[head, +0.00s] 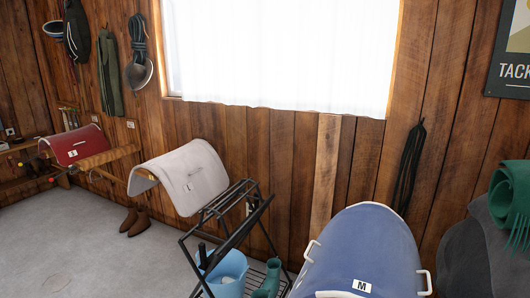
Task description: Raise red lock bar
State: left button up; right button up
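I cannot make out a red lock bar for certain in the head view. A red saddle pad (77,147) with a white label hangs over a wooden rack (108,157) on the left wall. Neither of my grippers is in view.
A white pad (190,175) hangs on the wall. A folding black stand (232,205), blue bucket (228,275), green boots (268,280) and a large blue pad (365,245) fill the front. Brown boots (134,221) stand by the wall. Grey floor (70,240) is clear at left.

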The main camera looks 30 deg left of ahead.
aim_at(51, 180)
jog(key=u, duration=1.95)
jog(key=i+j+u, duration=0.1)
jog(key=i, duration=0.3)
jog(key=i+u, duration=0.25)
jog(key=i, duration=2.95)
jog(key=i+z, duration=0.25)
jog(key=i, duration=0.25)
jog(key=i+j+z, duration=0.2)
jog(key=i, duration=0.25)
jog(key=i+j+z, duration=0.25)
jog(key=i, duration=0.2)
jog(key=i+j+z, duration=0.25)
jog(key=i, duration=0.2)
jog(key=j, duration=0.05)
